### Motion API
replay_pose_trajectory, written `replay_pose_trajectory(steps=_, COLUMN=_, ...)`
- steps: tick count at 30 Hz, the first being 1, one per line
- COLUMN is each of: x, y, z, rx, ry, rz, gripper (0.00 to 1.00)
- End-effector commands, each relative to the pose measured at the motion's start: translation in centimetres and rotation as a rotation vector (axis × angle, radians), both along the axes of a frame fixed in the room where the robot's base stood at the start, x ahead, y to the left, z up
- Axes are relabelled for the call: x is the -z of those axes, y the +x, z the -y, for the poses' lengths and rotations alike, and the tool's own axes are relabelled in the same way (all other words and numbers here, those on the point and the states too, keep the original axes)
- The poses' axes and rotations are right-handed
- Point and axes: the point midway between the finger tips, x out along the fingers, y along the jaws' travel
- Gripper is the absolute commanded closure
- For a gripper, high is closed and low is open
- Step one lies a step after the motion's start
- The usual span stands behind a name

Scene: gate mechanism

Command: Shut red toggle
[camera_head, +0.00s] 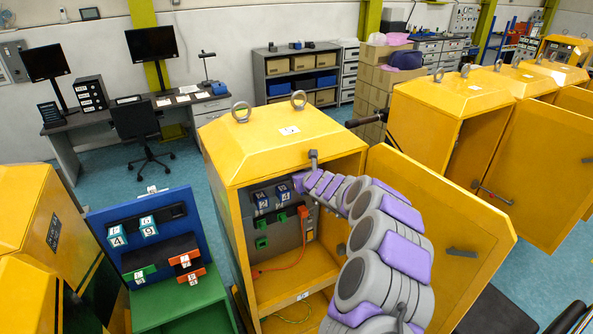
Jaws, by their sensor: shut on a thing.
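The open yellow cabinet (262,168) holds a panel with two blue numbered blocks, green blocks and a red-orange piece (303,213) at its right, which looks like the red toggle. My arm reaches into the cabinet from the lower right. My gripper (297,182) is at the panel, just right of the blue blocks (284,192) and just above the red-orange piece. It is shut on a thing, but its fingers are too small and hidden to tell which. The toggle's exact position is unclear.
The cabinet's open door (440,205) stands right of my arm. An orange cable (280,267) hangs inside the cabinet. A blue panel (140,225) with green and red blocks stands on a green base at left. More yellow cabinets (445,105) stand at right.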

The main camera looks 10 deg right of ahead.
Motion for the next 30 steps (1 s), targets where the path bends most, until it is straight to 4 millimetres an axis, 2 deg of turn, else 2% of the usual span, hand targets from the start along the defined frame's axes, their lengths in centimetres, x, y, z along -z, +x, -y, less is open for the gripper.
replay_pose_trajectory(steps=16, x=0.02, y=0.02, z=0.01, rx=0.001, ry=-0.003, rz=-0.013, gripper=1.0)
replay_pose_trajectory(steps=17, x=0.03, y=0.03, z=0.01, rx=0.0, ry=-0.003, rz=-0.013, gripper=0.75)
replay_pose_trajectory(steps=18, x=0.04, y=0.02, z=0.0, rx=0.0, ry=-0.003, rz=-0.014, gripper=0.71)
replay_pose_trajectory(steps=24, x=-0.01, y=-0.06, z=-0.02, rx=0.0, ry=-0.004, rz=-0.012, gripper=0.52)
replay_pose_trajectory(steps=30, x=-0.16, y=-0.26, z=-0.06, rx=-0.001, ry=-0.003, rz=-0.012, gripper=0.51)
